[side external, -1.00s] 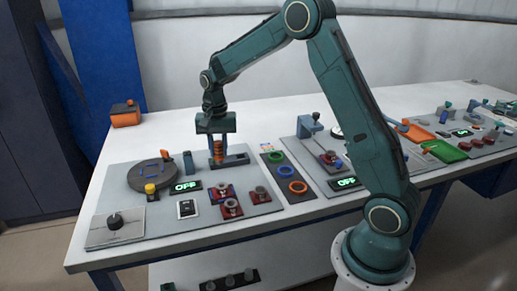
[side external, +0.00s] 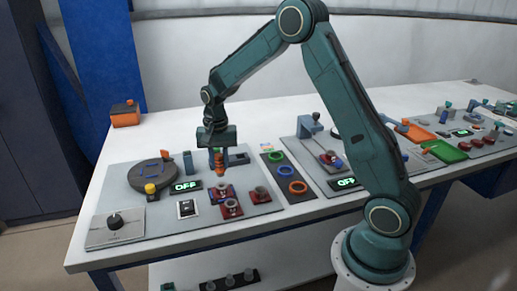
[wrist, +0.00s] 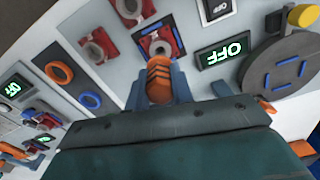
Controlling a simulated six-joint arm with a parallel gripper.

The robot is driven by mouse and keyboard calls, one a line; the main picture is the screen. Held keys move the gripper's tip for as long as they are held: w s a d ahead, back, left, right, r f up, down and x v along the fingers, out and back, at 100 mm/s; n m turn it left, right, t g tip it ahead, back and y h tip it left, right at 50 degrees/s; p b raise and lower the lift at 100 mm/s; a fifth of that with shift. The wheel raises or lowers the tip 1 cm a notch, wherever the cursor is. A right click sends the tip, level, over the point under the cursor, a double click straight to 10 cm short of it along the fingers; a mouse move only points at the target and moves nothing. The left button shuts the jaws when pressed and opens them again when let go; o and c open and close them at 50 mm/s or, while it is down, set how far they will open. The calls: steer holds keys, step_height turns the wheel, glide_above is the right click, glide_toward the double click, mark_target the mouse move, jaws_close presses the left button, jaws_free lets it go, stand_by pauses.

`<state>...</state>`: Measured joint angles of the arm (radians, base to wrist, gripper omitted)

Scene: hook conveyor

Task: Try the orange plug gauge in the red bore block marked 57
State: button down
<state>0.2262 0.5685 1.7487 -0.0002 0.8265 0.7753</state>
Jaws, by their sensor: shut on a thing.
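My gripper (side external: 218,156) is shut on the orange plug gauge (side external: 219,168), which hangs upright from its fingers. In the wrist view the gauge (wrist: 159,82) has dark bands and sits between the two blue fingers. A red bore block on a blue-purple base (side external: 222,194) lies just below the gauge, which seems apart from it; in the wrist view this block (wrist: 172,34) is just beyond the gauge's end. Two other red bore blocks stand near it, one in front (side external: 231,210) and one to the right (side external: 261,196). I cannot read the number 57 on any block.
A dark gauge stand (side external: 239,159) lies behind the gripper. A round dark turntable (side external: 151,174), a yellow-topped post (side external: 151,190) and an OFF display (side external: 186,186) are to the left. A dark strip with coloured rings (side external: 291,193) is to the right.

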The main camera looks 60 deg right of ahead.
mark_target(220, 170)
steer(key=shift+f, duration=1.6)
steer(key=shift+f, duration=0.55)
stand_by(2.7)
steer(key=shift+r, duration=0.2)
steer(key=shift+r, duration=0.95)
steer(key=shift+r, duration=0.35)
steer(key=shift+r, duration=0.35)
steer(key=shift+r, duration=0.35)
steer(key=shift+r, duration=0.7)
steer(key=shift+r, duration=0.2)
